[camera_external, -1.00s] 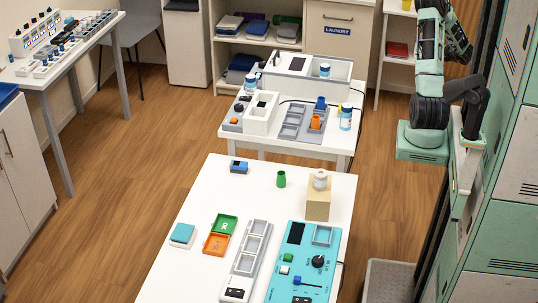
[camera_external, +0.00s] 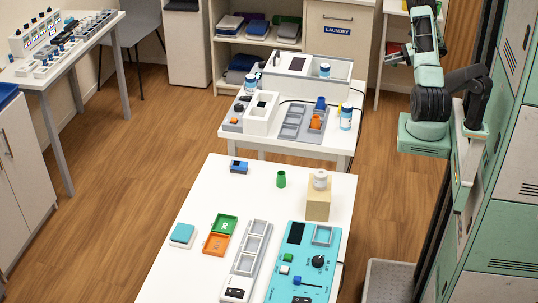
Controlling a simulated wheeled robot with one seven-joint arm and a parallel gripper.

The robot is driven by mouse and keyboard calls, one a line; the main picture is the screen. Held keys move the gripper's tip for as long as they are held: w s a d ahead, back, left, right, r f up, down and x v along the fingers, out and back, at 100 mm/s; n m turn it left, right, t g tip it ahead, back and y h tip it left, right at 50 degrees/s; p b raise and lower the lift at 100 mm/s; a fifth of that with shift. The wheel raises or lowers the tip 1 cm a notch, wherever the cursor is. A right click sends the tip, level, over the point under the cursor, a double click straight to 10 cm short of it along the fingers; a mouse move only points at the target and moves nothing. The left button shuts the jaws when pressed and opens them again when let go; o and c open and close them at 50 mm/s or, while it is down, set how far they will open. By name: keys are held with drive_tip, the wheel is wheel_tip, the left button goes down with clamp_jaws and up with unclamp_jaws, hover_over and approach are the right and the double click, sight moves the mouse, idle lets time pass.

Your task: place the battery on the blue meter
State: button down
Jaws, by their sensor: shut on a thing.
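The blue meter (camera_external: 302,262) is a turquoise panel at the front right of the white table (camera_external: 195,195). It has a dark screen, a grey-rimmed recess, a black knob and small green, white and blue parts. My gripper (camera_external: 392,58) is raised at the upper right, left of my arm, well away from the meter. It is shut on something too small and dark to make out. I cannot tell whether that is the battery. A small blue and dark block (camera_external: 238,167) lies at the table's far left; I cannot tell what it is.
A green cup (camera_external: 281,179) and a tan block (camera_external: 318,205) with a white cylinder (camera_external: 320,180) on it stand beyond the meter. A grey-white tray (camera_external: 245,262), green and orange trays (camera_external: 216,243) and a teal-topped block (camera_external: 183,235) lie left. A second table (camera_external: 228,128) stands behind.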

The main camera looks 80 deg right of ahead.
drive_tip(key=w+a+r+m+g+h+p, duration=0.15)
drive_tip(key=w+a+m+g+h, duration=0.25)
drive_tip(key=w+a+m+g, duration=0.65)
drive_tip(key=w+a+r+m+g+h+p, duration=0.1)
drive_tip(key=w+a+m+g+h+p, duration=0.2)
drive_tip(key=w+a+m+g, duration=0.7)
drive_tip(key=w+a+r+m+g+h+p, duration=0.1)
drive_tip(key=w+a+m+g+h+p, duration=0.2)
drive_tip(key=w+a+m, duration=0.85)
drive_tip(key=n+t+h, duration=0.3)
drive_tip(key=n+t, duration=1.5)
drive_tip(key=n, duration=0.1)
hover_over(237, 161)
wheel_tip(237, 161, down, 14)
drive_tip(key=shift+d+r+b, duration=0.1)
drive_tip(key=shift+r+b, duration=0.1)
drive_tip(key=shift+b, duration=0.1)
drive_tip(key=shift+f+p, duration=0.55)
drive_tip(key=shift+f, duration=1.8)
